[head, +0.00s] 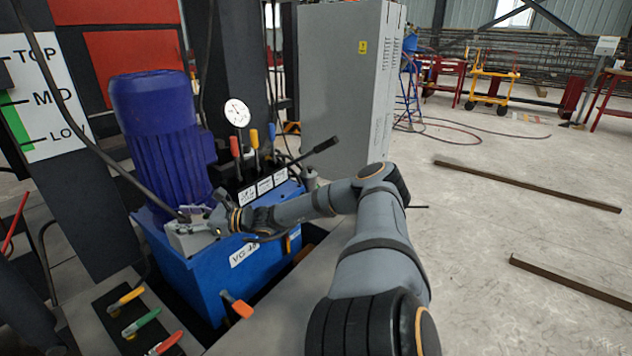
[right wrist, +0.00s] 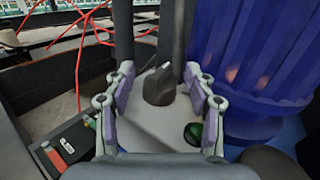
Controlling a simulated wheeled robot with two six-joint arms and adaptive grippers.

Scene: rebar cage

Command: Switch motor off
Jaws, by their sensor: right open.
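The blue finned motor (head: 156,130) stands upright on the blue hydraulic unit (head: 225,280); it also fills the right side of the right wrist view (right wrist: 255,60). A grey switch box (head: 186,243) sits at the motor's foot. In the right wrist view the box (right wrist: 150,130) carries a dark rotary knob (right wrist: 160,88) and a green button (right wrist: 193,134). My right gripper (head: 203,215) is at the box. In the right wrist view its open fingers (right wrist: 159,73) stand on either side of the knob, with gaps visible. My left gripper is not in view.
Levers with red, yellow and blue grips (head: 254,140) and a pressure gauge (head: 237,112) stand right of the motor. A panel with coloured handles (head: 140,318) lies at front left. A grey cabinet (head: 340,80) stands behind. Floor at right is mostly open, with two steel bars.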

